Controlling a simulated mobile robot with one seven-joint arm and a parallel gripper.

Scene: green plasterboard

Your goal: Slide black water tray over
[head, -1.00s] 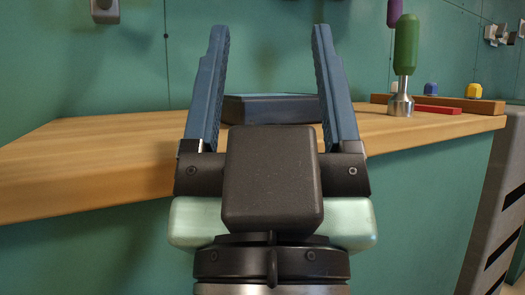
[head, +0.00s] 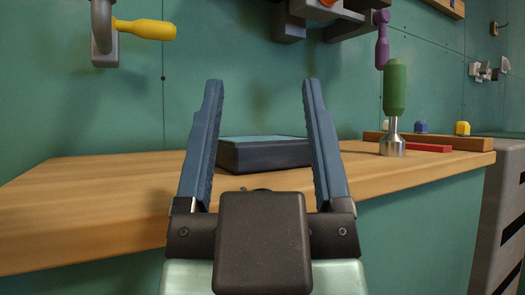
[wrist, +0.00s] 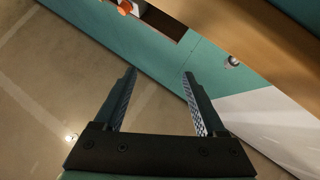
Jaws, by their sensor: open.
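The black water tray (head: 270,155) is a low dark box with a teal inside or top. It sits on the wooden bench (head: 100,190), near its back, in the head view. My gripper (head: 262,86) is open and empty. Its two blue fingers point up in the picture, one on each side of the tray as seen, but nearer to the camera. I cannot make out the tray there.
A green-handled tool (head: 395,95) stands upright right of the tray. A red bar (head: 428,148) and a wooden strip (head: 440,141) lie behind it. A yellow-handled tool (head: 145,29) hangs on the left wall. The bench's left side is clear.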

